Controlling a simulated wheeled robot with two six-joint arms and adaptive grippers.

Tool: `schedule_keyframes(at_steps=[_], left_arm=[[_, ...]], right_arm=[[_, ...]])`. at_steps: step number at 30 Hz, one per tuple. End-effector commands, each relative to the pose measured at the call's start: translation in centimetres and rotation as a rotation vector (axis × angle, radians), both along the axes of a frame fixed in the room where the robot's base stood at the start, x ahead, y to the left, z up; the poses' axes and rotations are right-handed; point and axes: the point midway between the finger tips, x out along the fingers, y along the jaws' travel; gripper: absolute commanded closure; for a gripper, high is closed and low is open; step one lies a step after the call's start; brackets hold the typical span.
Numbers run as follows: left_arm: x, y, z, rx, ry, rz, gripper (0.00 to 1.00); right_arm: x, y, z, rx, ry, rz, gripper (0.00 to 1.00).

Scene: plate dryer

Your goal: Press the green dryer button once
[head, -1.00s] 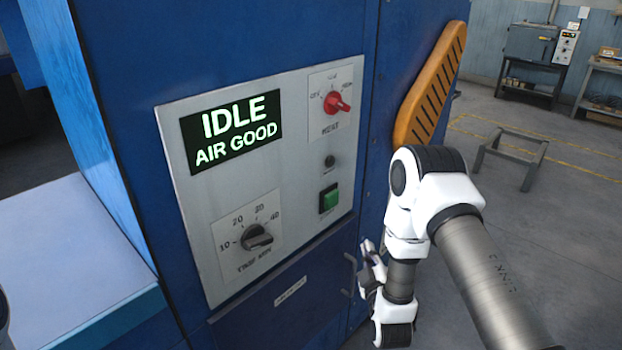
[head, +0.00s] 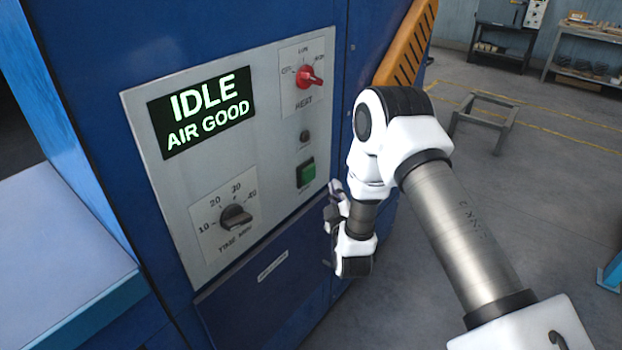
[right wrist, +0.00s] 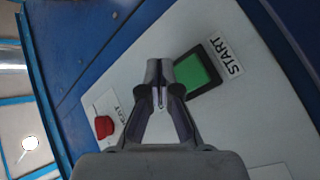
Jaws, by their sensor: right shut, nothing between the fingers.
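The green dryer button (head: 306,173) is a square green push button in a black frame on the grey control panel (head: 270,190). In the right wrist view the green button (right wrist: 196,70) lies beside a "START" label. My right gripper (head: 331,200) is just right of and slightly below the button, in front of the panel's right edge. In the right wrist view my right gripper (right wrist: 159,88) is shut and empty, its fingertips beside the button in the picture. I cannot tell whether they touch the panel. My left gripper is not in view.
The display (head: 203,112) reads "IDLE AIR GOOD". A red heat knob (head: 309,78) and a black time knob (head: 236,217) share the panel. A white-topped surface (head: 60,245) is at left. An orange slotted part (head: 408,45) stands behind my right arm. Open floor lies at right.

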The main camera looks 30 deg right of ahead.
Motion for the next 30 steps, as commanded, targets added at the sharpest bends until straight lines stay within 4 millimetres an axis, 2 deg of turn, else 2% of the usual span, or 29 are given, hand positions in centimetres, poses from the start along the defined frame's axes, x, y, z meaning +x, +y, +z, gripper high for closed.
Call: schedule_keyframes(at_steps=[6,10,30], left_arm=[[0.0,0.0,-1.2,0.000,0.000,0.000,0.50],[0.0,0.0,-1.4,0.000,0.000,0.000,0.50],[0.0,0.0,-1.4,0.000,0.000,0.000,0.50]], right_arm=[[2.8,1.2,-0.1,-0.001,-0.002,0.002,1.00],[3.8,1.6,0.0,0.000,-0.002,0.002,1.00],[4.0,1.7,0.0,0.000,0.001,0.001,1.00]])
